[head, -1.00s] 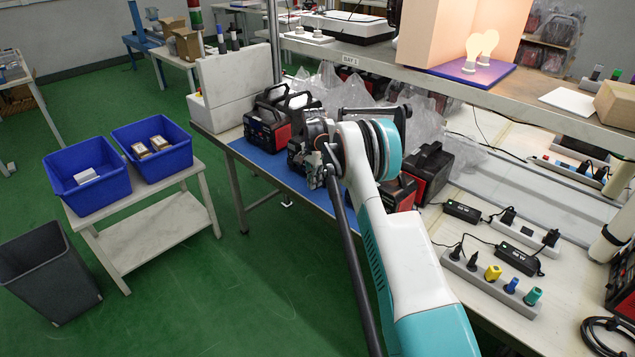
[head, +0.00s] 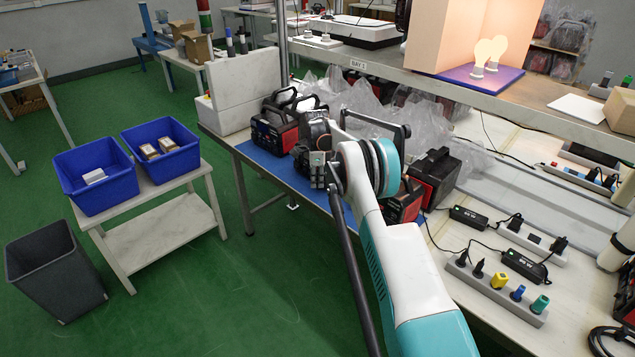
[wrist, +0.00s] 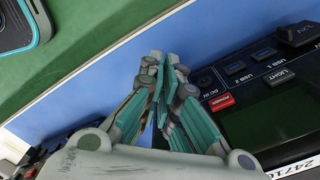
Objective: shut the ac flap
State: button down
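My gripper (wrist: 165,75) shows in the wrist view with its two teal-padded fingers together and nothing seen between them. In the head view my gripper (head: 318,170) is at the front of the bench, partly hidden by my arm. A black power station front (wrist: 255,110) lies just right of the fingers in the wrist view. It has USB ports, a red POWER button, a LIGHT button and a dark screen. I cannot make out the AC flap in either view. In the head view a red and black power station (head: 272,134) stands left of my gripper.
A blue mat (head: 262,160) covers the bench's front edge. Another power station (head: 436,176) stands right of my arm, with plastic wrap behind. Power strips (head: 495,290) and chargers lie at right. Blue bins (head: 97,180) stand on a low table at left; green floor between is clear.

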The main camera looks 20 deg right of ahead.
dwell(0.4)
jog(key=c, duration=1.7)
grip_release()
jog(key=shift+r, duration=0.15)
jog(key=shift+r, duration=3.95)
